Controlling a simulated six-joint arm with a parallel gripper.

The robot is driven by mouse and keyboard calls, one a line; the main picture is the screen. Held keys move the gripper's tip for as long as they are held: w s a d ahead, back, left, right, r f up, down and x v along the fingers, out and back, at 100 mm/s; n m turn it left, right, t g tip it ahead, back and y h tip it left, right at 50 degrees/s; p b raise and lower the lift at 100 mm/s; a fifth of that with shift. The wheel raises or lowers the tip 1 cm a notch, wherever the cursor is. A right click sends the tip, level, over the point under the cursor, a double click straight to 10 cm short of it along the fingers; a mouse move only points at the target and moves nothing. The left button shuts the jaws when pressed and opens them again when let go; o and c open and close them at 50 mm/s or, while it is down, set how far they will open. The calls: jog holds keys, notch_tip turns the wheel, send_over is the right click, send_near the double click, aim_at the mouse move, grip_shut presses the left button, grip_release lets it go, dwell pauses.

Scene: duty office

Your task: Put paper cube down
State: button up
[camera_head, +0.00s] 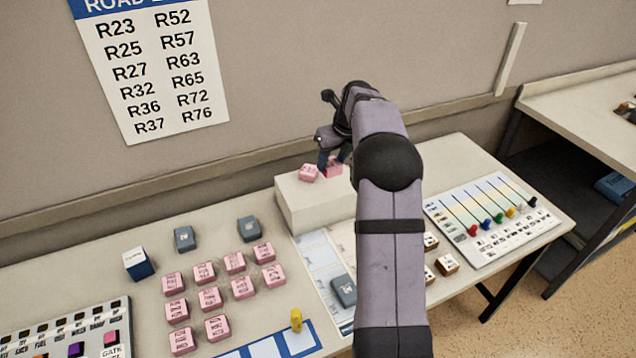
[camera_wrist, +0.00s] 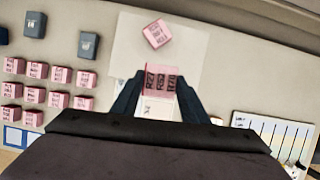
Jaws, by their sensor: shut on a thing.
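My gripper (camera_head: 331,159) is over the white raised block (camera_head: 300,205) at the back of the desk. It is shut on a pink paper cube (camera_head: 333,171) with printed road labels. In the wrist view the held pink cube (camera_wrist: 158,78) sits between the two dark fingers, with a paler printed face toward the camera. Its underside is hidden, so I cannot tell whether it touches the block's top. Another pink cube (camera_head: 308,173) rests on the block, left of the held one and apart from it in the wrist view (camera_wrist: 157,34).
Several pink cubes (camera_head: 209,298) stand in rows on the left of the desk. Grey cubes (camera_head: 185,238) and a blue-white cube (camera_head: 138,263) are behind and beside them. A slider board (camera_head: 490,222) lies at the right. The wall is close behind the block.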

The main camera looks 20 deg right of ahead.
jog(key=shift+d+r+m, duration=0.1)
jog(key=shift+d+m, duration=0.2)
jog(key=shift+d, duration=0.05)
jog(key=p, duration=0.3)
send_over(330, 193)
jog(key=s, duration=0.2)
jog(key=shift+f, duration=5)
jog(key=shift+f, duration=0.1)
jog(key=o, duration=1.1)
jog(key=shift+c, duration=0.2)
jog(key=b+v, duration=0.3)
jog(key=v, duration=0.9)
jog(key=shift+a, duration=0.15)
